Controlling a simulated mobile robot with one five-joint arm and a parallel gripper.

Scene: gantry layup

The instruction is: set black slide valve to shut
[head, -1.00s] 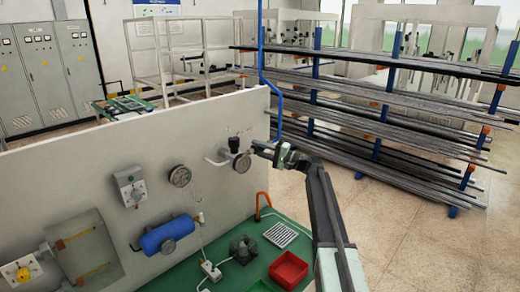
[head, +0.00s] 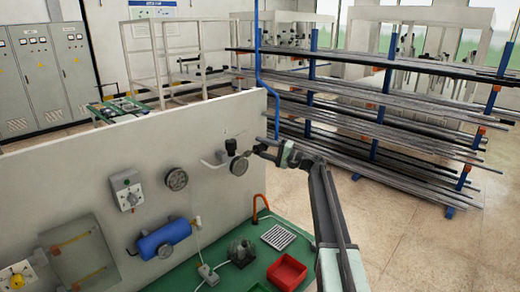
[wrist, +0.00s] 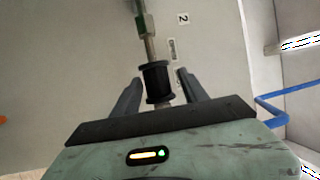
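The black slide valve shows in the wrist view as a black spool-shaped sleeve (wrist: 155,80) on a thin metal stem, with a green and brass fitting above it. My gripper (wrist: 156,83) is open, with one dark finger on each side of the sleeve. A gap shows between the sleeve and each finger, so it is not clasped. In the head view my gripper (head: 252,153) is close to the pale panel, right of a small black knob (head: 231,146) and above a round dial (head: 239,166). The sleeve cannot be made out clearly there.
The panel (head: 110,150) also carries a gauge (head: 177,180), a grey switch box (head: 127,190) and a blue cylinder (head: 164,238). A red tray (head: 287,271) and an orange hook (head: 261,207) are on the green base below. A blue pipe (head: 267,85) rises behind my gripper.

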